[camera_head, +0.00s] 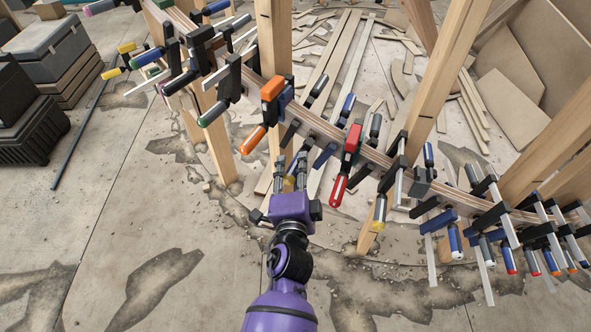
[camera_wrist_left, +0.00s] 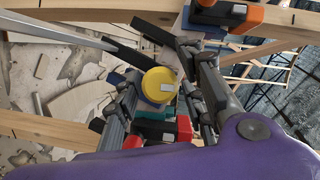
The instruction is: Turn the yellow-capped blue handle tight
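The yellow cap (camera_wrist_left: 159,85) of a blue handle faces the left wrist camera, near the middle of that view. In the head view, a little yellow of the handle (camera_head: 289,183) shows at my left gripper (camera_head: 291,165), below the curved wooden stringer. The gripper's grey fingers (camera_wrist_left: 172,95) stand on either side of the cap in the wrist view. Whether they press on the handle is not clear. Most of the handle is hidden behind its cap and the fingers. My right gripper is in neither view.
The curved stringer (camera_head: 325,128) carries many clamps close together. An orange-handled clamp (camera_head: 253,139) is just left of my gripper and a red-handled one (camera_head: 338,190) just right. Wooden posts (camera_head: 217,135) stand behind.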

